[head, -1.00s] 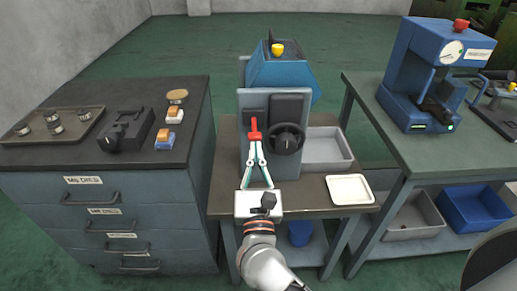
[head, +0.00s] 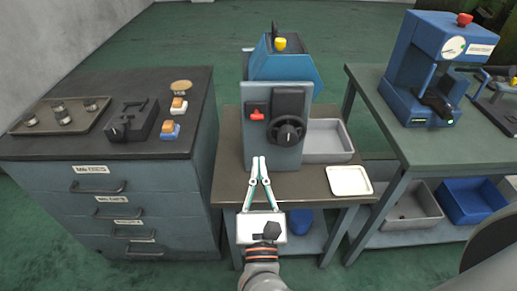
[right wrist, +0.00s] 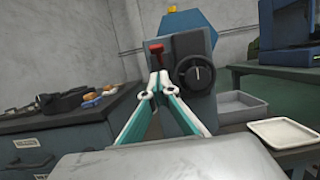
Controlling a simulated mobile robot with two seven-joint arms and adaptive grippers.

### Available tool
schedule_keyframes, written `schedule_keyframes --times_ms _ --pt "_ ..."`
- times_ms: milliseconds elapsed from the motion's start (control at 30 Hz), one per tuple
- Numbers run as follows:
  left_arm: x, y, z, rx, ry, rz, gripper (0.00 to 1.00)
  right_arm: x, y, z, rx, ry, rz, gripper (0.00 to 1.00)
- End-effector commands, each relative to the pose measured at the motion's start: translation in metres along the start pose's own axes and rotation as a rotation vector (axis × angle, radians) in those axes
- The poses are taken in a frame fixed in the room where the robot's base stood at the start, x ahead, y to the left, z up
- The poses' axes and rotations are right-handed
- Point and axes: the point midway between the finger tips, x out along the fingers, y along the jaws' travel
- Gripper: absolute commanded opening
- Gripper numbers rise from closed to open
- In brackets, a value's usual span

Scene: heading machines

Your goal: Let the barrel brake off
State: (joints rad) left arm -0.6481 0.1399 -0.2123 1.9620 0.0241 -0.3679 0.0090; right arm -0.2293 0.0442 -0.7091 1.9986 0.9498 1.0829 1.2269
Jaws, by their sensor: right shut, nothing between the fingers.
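The machine with a blue hood (head: 285,66) stands on the middle bench, its grey front panel (head: 262,148) facing me. A red lever (head: 257,115) sits on a dark plate at the panel's upper left, and a black round knob (head: 287,130) is to its right. The lever also shows in the right wrist view (right wrist: 156,48). My right gripper (head: 259,159) is shut and empty, its fingertips together in front of the panel, below and apart from the lever. The tips show below the lever in the right wrist view (right wrist: 158,78). My left gripper is out of view.
A grey bin (head: 327,157) and a white tray (head: 349,181) are right of the machine. A drawer cabinet (head: 110,205) holding a tray and a dark device is left. A blue press (head: 425,70) stands on the right bench.

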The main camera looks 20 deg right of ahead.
Motion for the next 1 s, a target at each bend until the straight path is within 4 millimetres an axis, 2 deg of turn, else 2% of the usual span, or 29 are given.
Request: schedule_keyframes --times_ms 100,300,900,1000 --pt "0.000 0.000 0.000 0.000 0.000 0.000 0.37 -0.021 0.000 0.000 -0.001 0.002 0.002 0.00" --pt "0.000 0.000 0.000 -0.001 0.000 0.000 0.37 -0.038 0.000 0.000 -0.002 0.000 0.002 0.00" --pt "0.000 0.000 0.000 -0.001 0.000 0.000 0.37 -0.041 0.000 0.000 -0.004 -0.001 0.002 0.00" --pt "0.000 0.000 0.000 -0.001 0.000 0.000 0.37 -0.040 0.001 0.001 -0.072 -0.019 0.020 0.00"
